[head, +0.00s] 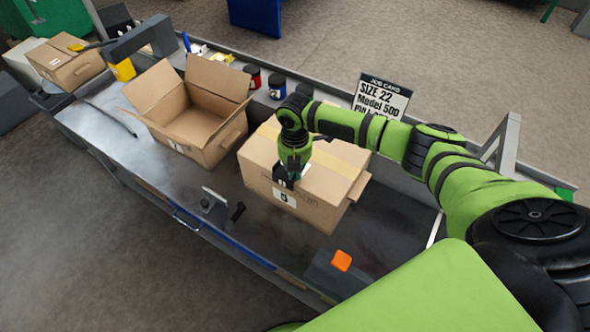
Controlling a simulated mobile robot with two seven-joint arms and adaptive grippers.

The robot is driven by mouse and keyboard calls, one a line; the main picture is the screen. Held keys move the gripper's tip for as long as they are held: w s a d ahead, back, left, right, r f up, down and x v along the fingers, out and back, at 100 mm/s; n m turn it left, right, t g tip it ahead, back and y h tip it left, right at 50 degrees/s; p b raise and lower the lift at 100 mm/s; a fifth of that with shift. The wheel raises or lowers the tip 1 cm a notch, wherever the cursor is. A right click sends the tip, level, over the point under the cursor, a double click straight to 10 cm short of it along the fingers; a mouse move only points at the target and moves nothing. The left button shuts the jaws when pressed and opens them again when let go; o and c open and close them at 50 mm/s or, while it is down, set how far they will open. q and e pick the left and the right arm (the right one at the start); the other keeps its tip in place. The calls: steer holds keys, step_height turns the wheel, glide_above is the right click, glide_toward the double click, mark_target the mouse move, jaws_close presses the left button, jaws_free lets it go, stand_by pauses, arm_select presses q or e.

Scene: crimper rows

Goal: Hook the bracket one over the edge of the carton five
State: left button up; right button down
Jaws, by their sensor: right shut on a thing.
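Carton five (322,185) is a closed brown box with tape on top and a white label with a 5 on its front side. It sits on the bench. My right gripper (285,176) points down at the carton's top front edge, just above the label. It is shut on a small dark piece, the bracket one (284,183), which is mostly hidden by the jaws. The piece is at the edge, but I cannot tell whether it hooks over it or touches it. My left gripper is not in view.
An open carton (213,142) stands left of carton five. Several jars and a job card (381,100) line the back of the bench (160,160). A small metal plate (214,196) and an orange block (341,260) are near the front edge. Another carton (66,62) is far left.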

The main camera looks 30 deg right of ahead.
steer(key=c, duration=1.3)
jaws_free()
step_height(320, 180, up, 12)
steer(key=shift+r, duration=0.1)
